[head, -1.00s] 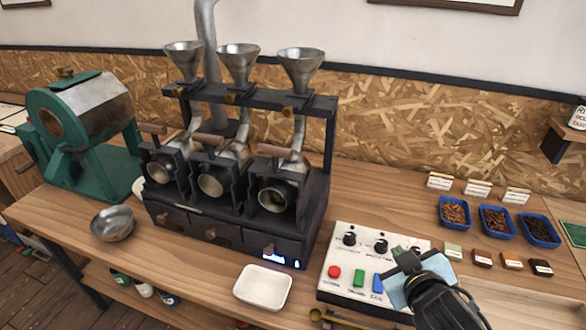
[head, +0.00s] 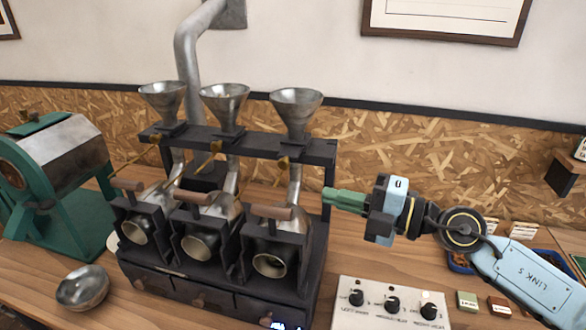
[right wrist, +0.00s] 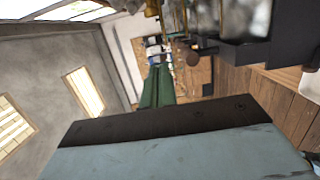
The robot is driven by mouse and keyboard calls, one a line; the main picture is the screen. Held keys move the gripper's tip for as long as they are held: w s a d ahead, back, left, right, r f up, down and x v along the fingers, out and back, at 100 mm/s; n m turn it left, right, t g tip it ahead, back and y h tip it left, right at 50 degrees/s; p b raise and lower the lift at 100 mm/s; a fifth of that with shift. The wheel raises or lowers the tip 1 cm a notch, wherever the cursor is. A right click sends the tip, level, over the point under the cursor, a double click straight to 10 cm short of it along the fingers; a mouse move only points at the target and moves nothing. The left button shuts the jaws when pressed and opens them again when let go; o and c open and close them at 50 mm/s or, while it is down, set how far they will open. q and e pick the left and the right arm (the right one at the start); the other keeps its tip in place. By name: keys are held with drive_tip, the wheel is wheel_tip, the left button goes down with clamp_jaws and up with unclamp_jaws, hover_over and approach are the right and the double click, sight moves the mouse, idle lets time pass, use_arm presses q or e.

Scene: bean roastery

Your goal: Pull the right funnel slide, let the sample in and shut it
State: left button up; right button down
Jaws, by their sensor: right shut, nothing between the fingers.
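The right funnel (head: 297,108) is a metal cone on the dark rack of the three-barrel sample roaster. A thin brass slide handle (head: 282,163) shows just below it, under the rack's top bar. How far the slide is in or out I cannot tell. The funnel's inside is too small to show any sample. My right gripper (head: 328,196) is shut and empty, its green fingers pointing left at the rack's right post. Whether they touch the post I cannot tell. The fingers also show in the right wrist view (right wrist: 157,88). My left gripper is not in view.
The middle funnel (head: 225,105) and left funnel (head: 163,100) stand close beside. The control box (head: 390,306) lies below my right arm. A metal bowl (head: 82,288) and a green drum machine (head: 62,180) are at left.

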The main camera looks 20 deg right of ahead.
sight(289, 159)
drive_tip(key=w+a, duration=0.4)
drive_tip(key=w, duration=0.5)
drive_tip(key=shift+w+a+p, duration=0.3)
drive_tip(key=shift+p, duration=0.1)
drive_tip(key=shift+r, duration=0.1)
drive_tip(key=w+d+b, duration=0.1)
drive_tip(key=w+d, duration=0.1)
drive_tip(key=w, duration=0.1)
drive_tip(key=shift+w+d+b, duration=0.2)
drive_tip(key=shift+b, duration=0.15)
drive_tip(key=shift+r, duration=0.1)
